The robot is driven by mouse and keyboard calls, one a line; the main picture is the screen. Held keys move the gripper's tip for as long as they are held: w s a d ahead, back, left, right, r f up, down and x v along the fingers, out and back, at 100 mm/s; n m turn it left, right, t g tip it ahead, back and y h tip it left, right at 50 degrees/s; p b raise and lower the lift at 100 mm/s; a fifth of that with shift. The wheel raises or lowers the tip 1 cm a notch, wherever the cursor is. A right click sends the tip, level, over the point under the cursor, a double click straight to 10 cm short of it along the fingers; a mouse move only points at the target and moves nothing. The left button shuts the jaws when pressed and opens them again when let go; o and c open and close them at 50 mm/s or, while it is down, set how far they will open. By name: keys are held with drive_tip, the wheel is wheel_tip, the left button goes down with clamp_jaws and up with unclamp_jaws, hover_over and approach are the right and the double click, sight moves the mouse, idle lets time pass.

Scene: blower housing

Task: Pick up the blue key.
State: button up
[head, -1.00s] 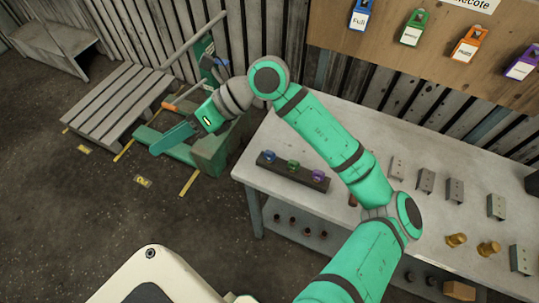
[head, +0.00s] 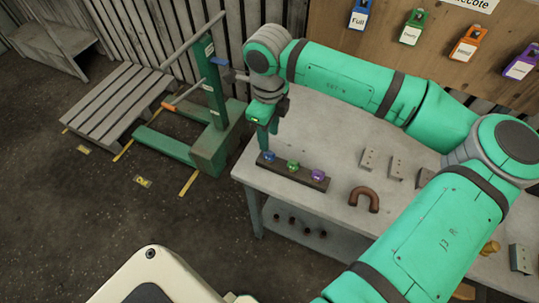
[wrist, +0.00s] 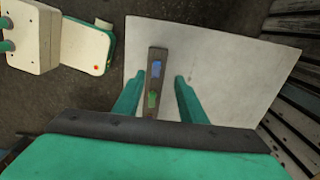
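The blue key (head: 268,156) sits at the left end of a dark rack (head: 304,180) on the pale workbench. It also shows in the wrist view (wrist: 156,69). My gripper (head: 264,144) points down above that end of the rack. In the wrist view its two green fingers (wrist: 158,76) are apart, on either side of the rack, with nothing held between them. The blue key lies in line with the gap between the fingertips. I cannot tell the exact height left between them.
A green key (head: 293,165) and a purple key (head: 318,174) share the rack. A brown horseshoe-shaped piece (head: 365,198) and metal blocks (head: 369,160) stand on the workbench (head: 340,215). A green lift (head: 208,145) is left. Coloured tags (head: 412,27) hang on the back board.

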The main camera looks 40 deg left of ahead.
sight(270, 152)
wheel_tip(270, 152, down, 3)
drive_tip(key=f, duration=0.4)
drive_tip(key=shift+s+d+f, duration=0.2)
drive_tip(key=shift+s+d, duration=0.05)
drive_tip(key=shift+d, duration=0.1)
drive_tip(key=shift+s+a+f, duration=0.1)
drive_tip(key=shift+f, duration=0.35)
clamp_jaws()
